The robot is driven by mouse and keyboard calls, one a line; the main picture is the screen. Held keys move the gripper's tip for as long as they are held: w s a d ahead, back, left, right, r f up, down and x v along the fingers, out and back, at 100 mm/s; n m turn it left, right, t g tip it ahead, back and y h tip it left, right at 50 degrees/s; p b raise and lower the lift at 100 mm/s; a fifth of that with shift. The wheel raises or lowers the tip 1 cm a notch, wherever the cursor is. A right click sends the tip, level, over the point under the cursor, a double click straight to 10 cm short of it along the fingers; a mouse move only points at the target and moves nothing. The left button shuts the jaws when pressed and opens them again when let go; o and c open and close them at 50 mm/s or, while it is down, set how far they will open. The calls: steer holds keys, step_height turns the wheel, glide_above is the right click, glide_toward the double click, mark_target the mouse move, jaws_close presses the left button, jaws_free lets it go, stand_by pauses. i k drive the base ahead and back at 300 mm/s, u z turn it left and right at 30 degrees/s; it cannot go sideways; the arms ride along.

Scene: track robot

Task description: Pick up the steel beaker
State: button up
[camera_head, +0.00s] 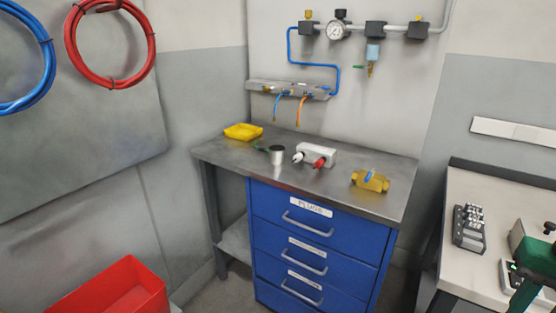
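The steel beaker (277,157) is a small grey metal cylinder. It stands upright on the grey top of the workbench (225,157), left of the middle. Its dark opening faces up. A small dark green item (262,148) is close to its left side; I cannot tell whether the two touch. My gripper is not in view.
A yellow tray (243,132) lies behind and left of the beaker. A white block with red and white ends (316,155) is close on its right, and a yellow brass fitting (370,181) farther right. Clear bench top lies in front. Blue drawers (320,240) are below.

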mark_target(277, 152)
steer(key=k, duration=0.55)
steer(key=u, duration=0.15)
steer(key=i, duration=0.55)
steer(key=u, duration=0.85)
steer(key=i, duration=1.25)
steer(key=u, duration=0.25)
